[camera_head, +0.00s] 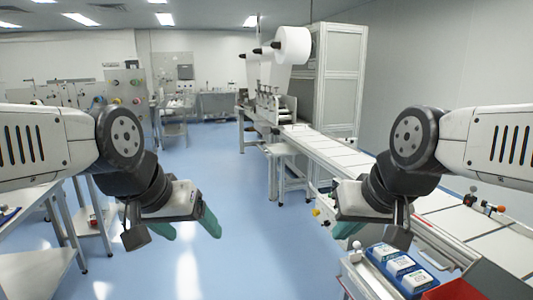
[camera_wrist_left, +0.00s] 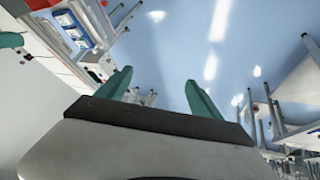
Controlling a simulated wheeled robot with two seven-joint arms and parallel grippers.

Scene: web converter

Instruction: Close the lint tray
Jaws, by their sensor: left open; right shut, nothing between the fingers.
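I cannot make out for sure which part is the lint tray. A pale open tray-like part (camera_head: 357,272) with a white knob on it shows at the bottom right of the head view, beside a blue bin (camera_head: 418,290) of white packs. My left gripper (camera_head: 186,229) is open and empty over the blue floor, left of the machine. In the left wrist view its teal fingers (camera_wrist_left: 157,82) stand apart with nothing between them. My right gripper (camera_head: 348,229) is shut and empty, above and close to the pale part. Its arm hides some of the machine's near end.
The long white conveyor (camera_head: 335,155) runs back to the paper roll (camera_head: 292,45). Small coloured knobs (camera_head: 487,207) stand on its right side. A grey table (camera_head: 35,272) stands at the lower left. The blue floor between is clear.

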